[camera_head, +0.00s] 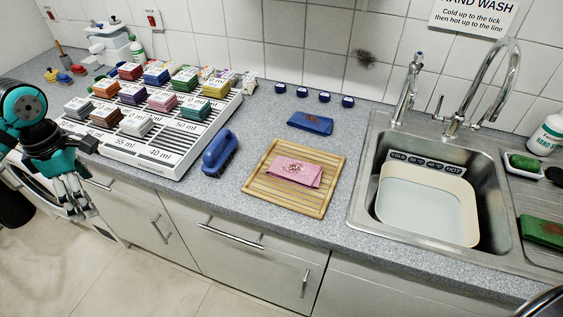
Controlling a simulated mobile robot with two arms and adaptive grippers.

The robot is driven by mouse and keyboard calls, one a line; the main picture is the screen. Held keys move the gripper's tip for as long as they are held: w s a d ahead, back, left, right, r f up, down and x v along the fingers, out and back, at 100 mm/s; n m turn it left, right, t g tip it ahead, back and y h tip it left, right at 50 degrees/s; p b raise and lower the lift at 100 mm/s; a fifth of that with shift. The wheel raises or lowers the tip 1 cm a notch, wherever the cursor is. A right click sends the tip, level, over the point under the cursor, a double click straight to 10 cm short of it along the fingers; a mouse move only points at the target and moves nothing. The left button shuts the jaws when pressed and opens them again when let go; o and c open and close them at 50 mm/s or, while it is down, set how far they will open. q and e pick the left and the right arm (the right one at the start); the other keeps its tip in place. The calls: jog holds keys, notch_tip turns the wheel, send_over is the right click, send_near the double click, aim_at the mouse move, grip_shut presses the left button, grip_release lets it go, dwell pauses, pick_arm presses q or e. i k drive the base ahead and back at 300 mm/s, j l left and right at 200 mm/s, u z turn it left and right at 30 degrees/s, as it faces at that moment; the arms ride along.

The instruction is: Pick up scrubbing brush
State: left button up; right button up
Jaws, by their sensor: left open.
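The blue scrubbing brush (220,153) lies on the grey counter, between the white rack and the wooden slatted board. It has a looped handle on top. My left gripper (72,207) hangs at the left, in front of the counter edge, with its fingers pointing down. It is open and holds nothing that I can see. It is well to the left of the brush, not touching it.
A white rack (172,158) with several coloured packs stands left of the brush. The wooden board (290,205) carries a pink cloth (297,171). A blue cloth (311,123) lies behind it. The steel sink (366,205) with a water-filled basin is at the right.

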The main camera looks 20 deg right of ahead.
aim_at(217, 152)
jog(key=i+z, duration=0.2)
jog(key=z, duration=0.15)
jog(key=i+z, duration=0.15)
jog(key=z, duration=0.2)
jog(key=i+j+z, duration=0.15)
jog(key=z, duration=0.2)
